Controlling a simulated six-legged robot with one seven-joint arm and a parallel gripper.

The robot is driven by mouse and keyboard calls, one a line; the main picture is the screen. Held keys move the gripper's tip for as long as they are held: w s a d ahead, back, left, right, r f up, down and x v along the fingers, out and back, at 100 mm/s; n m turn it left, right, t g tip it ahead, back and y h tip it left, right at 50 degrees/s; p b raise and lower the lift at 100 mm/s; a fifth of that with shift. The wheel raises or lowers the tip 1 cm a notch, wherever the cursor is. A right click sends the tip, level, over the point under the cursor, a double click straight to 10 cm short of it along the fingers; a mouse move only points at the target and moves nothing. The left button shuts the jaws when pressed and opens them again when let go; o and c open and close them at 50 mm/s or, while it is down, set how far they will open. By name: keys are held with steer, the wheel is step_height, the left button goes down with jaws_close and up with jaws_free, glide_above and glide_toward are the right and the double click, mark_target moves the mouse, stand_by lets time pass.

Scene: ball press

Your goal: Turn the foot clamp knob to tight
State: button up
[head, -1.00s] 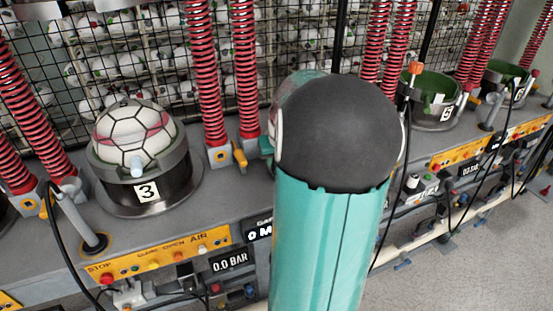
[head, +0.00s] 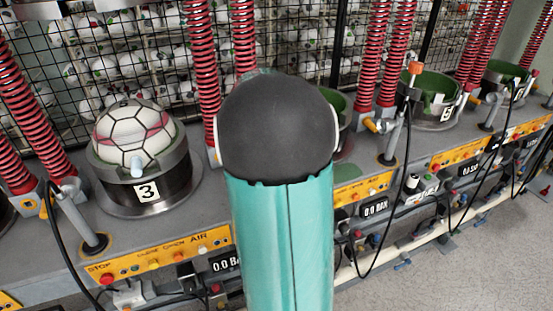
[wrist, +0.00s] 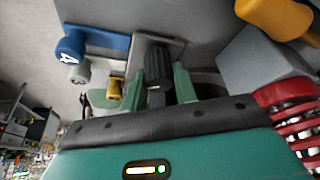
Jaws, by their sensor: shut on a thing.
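In the wrist view a black ribbed knob (wrist: 158,62) stands out from a grey mount at the upper middle. My gripper (wrist: 158,85) has its green fingers either side of this knob and is shut on it. I take it as the foot clamp knob, but no label or mark on it can be read, so how far it is turned cannot be told. In the head view my teal arm with its dark round joint hides the gripper and the knob.
Beside the knob are a blue handle marked 4 (wrist: 70,44), a grey knob (wrist: 78,74) and a small yellow one (wrist: 115,88). A red coil (wrist: 290,105) is close at right. Station 3 (head: 148,190) holds a ball. Black hoses (head: 385,255) hang along the bench front.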

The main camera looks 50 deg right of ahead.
steer(key=m+g, duration=0.1)
steer(key=m, duration=0.2)
steer(key=m+g, duration=0.1)
steer(key=m, duration=0.2)
steer(key=shift+y, duration=0.3)
steer(key=shift+m, duration=0.3)
steer(key=o, duration=1)
steer(key=shift+c, duration=0.2)
steer(key=v, duration=1.3)
steer(key=shift+w+r, duration=0.3)
steer(key=shift+r, duration=0.1)
steer(key=shift+a, duration=0.15)
